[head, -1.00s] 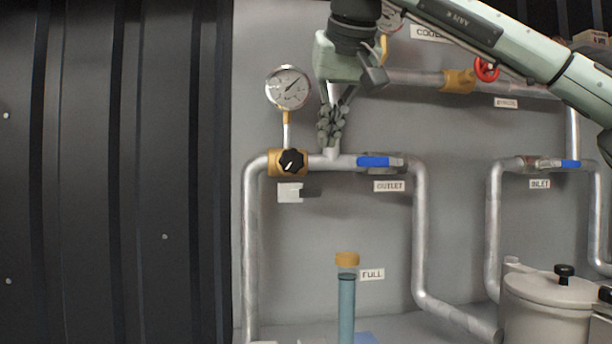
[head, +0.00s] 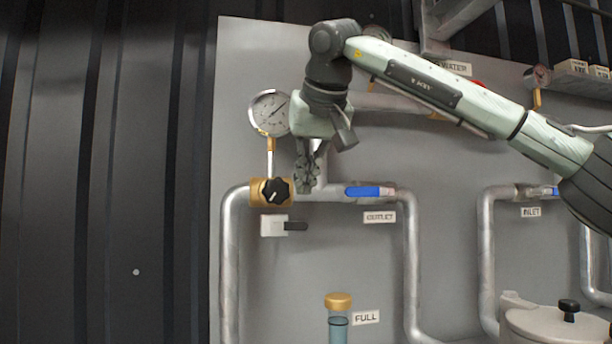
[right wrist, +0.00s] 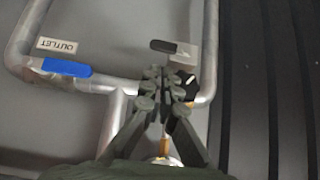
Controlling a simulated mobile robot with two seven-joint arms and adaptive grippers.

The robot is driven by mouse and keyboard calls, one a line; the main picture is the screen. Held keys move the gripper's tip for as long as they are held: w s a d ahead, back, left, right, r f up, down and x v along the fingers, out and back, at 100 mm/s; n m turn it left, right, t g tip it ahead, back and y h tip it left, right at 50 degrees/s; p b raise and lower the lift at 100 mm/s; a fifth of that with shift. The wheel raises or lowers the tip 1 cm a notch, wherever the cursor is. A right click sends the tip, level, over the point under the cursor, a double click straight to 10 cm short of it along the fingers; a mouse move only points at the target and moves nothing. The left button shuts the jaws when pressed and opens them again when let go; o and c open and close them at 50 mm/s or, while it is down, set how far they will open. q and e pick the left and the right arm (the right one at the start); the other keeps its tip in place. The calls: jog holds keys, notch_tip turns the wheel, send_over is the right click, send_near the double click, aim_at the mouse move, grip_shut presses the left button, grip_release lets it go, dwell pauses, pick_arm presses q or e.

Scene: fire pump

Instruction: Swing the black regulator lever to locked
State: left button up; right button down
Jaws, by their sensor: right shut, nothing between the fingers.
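My right gripper (head: 306,184) is shut and empty. My left gripper is not in view.
A pressure gauge (head: 269,112) stands above the regulator. The blue outlet handle (head: 369,191) is on the pipe to the right. A capped blue tube (head: 338,326) and a lidded pot (head: 556,330) stand below. The panel around the lever's right is clear.

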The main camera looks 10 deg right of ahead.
aim_at(289, 226)
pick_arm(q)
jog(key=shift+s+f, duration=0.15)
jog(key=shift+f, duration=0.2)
pick_arm(e)
jog(key=x, duration=0.6)
jog(key=shift+w, duration=0.2)
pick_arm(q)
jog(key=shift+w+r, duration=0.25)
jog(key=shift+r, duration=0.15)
pick_arm(e)
jog(key=shift+d+f+y, duration=0.15)
jog(key=shift+f+y, duration=0.2)
jog(key=shift+y, duration=0.05)
